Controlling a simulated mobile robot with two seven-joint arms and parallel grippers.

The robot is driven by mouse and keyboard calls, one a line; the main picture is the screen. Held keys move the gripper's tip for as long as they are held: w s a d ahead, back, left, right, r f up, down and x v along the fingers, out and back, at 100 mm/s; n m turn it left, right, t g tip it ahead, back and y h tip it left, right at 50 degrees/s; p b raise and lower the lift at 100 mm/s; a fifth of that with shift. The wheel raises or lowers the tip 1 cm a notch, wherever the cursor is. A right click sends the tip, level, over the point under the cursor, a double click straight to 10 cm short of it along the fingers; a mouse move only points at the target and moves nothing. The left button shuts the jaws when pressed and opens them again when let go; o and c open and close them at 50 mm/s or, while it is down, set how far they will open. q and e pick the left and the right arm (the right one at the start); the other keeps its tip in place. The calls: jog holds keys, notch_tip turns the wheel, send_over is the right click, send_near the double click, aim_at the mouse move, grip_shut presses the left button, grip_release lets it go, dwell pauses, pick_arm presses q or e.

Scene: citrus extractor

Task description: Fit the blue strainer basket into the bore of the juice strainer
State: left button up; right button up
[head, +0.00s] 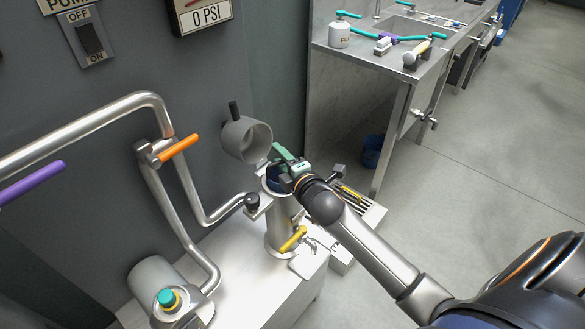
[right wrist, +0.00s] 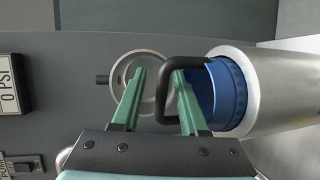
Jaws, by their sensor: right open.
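The blue strainer basket (right wrist: 228,95) sits in the open mouth of the steel juice strainer (right wrist: 272,88), its perforated blue wall showing at the rim. I cannot tell how deep it sits. In the head view the basket (head: 273,184) shows at the top of the upright strainer cylinder (head: 282,235), partly covered by my gripper. A black loop handle (right wrist: 165,90) stands out from the basket. My right gripper (right wrist: 159,72) is open, its green fingers on either side of the handle's outer bar. It also shows over the strainer in the head view (head: 282,160). My left gripper is out of view.
The round grey lid (head: 247,139) stands swung open by the wall, behind the strainer. A yellow-handled valve (head: 293,239) is low on the strainer. Steel pipes with an orange lever (head: 179,147) run at left. A steel counter (head: 375,50) stands at back right; open floor lies beyond.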

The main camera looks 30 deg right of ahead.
jog(key=s+r, duration=0.2)
jog(key=s, duration=0.8)
jog(key=s+a+f+m+g+y, duration=0.1)
jog(key=s+a+f+m+g, duration=0.1)
jog(key=s+a+f+m, duration=0.35)
jog(key=s+a+f+m+g+y, duration=0.1)
jog(key=s+a+f+m+g, duration=0.1)
jog(key=s+f+m, duration=0.55)
jog(key=s+a+f+m+g+y, duration=0.1)
jog(key=s+a+f+m+g, duration=0.2)
jog(key=f, duration=0.6)
notch_tip(320, 180, up, 7)
jog(key=s+p, duration=0.1)
jog(key=p, duration=0.6)
jog(key=shift+s+n+p, duration=0.25)
jog(key=shift+n+p, duration=0.05)
jog(key=shift+f, duration=0.1)
jog(key=shift+t, duration=0.3)
